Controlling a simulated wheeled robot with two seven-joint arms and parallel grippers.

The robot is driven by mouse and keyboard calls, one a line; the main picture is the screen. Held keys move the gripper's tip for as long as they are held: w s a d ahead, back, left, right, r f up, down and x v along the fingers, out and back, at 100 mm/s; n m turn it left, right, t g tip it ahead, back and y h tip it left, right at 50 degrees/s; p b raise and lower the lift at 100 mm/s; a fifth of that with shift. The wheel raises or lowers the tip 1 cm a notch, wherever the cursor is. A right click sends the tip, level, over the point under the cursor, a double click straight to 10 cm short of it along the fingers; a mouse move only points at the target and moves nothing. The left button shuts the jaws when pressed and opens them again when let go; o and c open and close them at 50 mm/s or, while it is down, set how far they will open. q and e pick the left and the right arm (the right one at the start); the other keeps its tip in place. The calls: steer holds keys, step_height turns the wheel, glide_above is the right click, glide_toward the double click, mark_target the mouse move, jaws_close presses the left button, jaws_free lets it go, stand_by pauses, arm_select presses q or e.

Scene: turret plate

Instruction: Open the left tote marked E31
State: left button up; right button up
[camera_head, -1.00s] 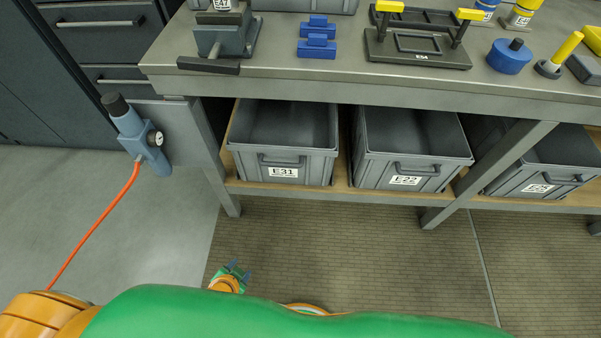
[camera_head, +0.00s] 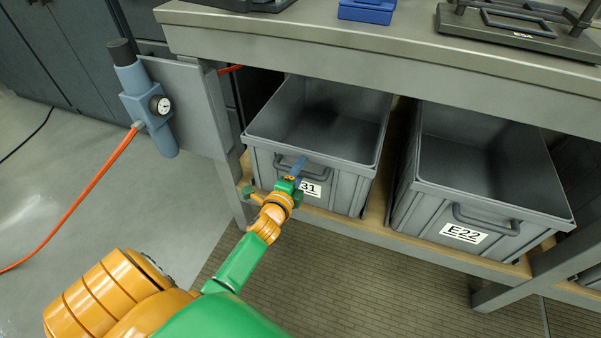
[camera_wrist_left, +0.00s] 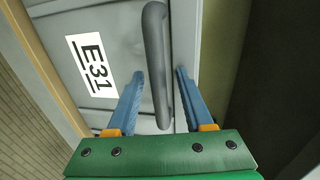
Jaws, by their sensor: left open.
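The grey tote marked E31 (camera_head: 345,190) sits on the low shelf under the bench, open at the top and empty as far as I see. Its dark bar handle (camera_head: 320,176) is on the front wall, and my left gripper partly hides the handle and the E31 label. My left gripper (camera_head: 298,168) is at the tote's front. In the left wrist view my gripper (camera_wrist_left: 158,84) is open, with its blue fingers on either side of the handle (camera_wrist_left: 155,45). I cannot tell whether they touch it. My right gripper is not in view.
A second grey tote marked E22 (camera_head: 480,205) stands to the right on the wooden shelf (camera_head: 385,232). The bench top (camera_head: 350,40) overhangs both totes. A grey leg panel with a blue cylinder tool (camera_head: 145,105) and orange hose stands at left. The floor in front is clear.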

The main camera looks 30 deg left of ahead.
arm_select(q)
jaws_close()
stand_by(0.5)
steer(key=shift+r, duration=0.15)
stand_by(0.7)
